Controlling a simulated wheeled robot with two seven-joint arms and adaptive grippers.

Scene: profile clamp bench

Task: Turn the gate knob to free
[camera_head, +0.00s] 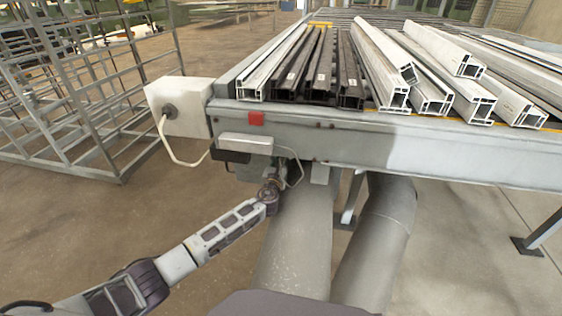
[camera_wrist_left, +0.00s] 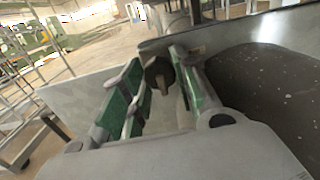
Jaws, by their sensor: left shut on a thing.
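The gate knob (camera_wrist_left: 160,74) is a small dark, brownish knob in the left wrist view. It sits between the green-padded fingers of my left gripper (camera_wrist_left: 161,84), which is shut on it. In the head view my left gripper (camera_head: 282,172) is under the front edge of the bench, beside a thin cable. The knob is hidden there by the gripper and the bench. Which way the knob points is not clear. My right gripper is not in view.
Large grey ducts (camera_head: 297,235) stand close to my arm's right. White and dark profiles lie on top. A metal rack (camera_head: 90,110) stands left.

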